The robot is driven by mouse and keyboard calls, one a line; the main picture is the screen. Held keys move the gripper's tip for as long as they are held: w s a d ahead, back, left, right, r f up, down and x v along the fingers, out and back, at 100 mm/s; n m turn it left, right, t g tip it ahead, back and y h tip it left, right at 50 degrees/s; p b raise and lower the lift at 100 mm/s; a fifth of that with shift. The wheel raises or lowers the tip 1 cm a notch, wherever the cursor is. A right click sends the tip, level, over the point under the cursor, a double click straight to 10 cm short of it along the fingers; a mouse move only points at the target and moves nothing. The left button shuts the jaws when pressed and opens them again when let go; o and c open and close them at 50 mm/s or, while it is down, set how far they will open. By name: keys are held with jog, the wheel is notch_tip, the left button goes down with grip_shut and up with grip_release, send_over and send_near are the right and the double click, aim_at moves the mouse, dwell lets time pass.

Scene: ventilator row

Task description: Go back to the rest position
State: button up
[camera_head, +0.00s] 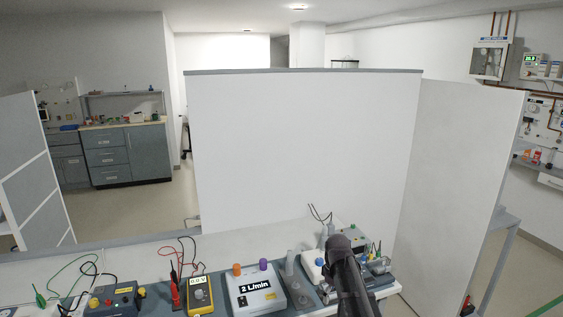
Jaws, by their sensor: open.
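My arm (349,276) reaches in from the bottom edge, right of the middle, as a dark link over the right part of the bench. I cannot make out my gripper's jaws; the arm and the devices around it hide that spot. No held object shows.
A white partition (300,150) stands behind; a side panel (455,180) closes the right.

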jog(key=s+f+m+b, duration=0.2)
jog(key=s+m, duration=0.7)
jog(key=s, duration=0.8)
jog(key=shift+s+d+f, duration=0.25)
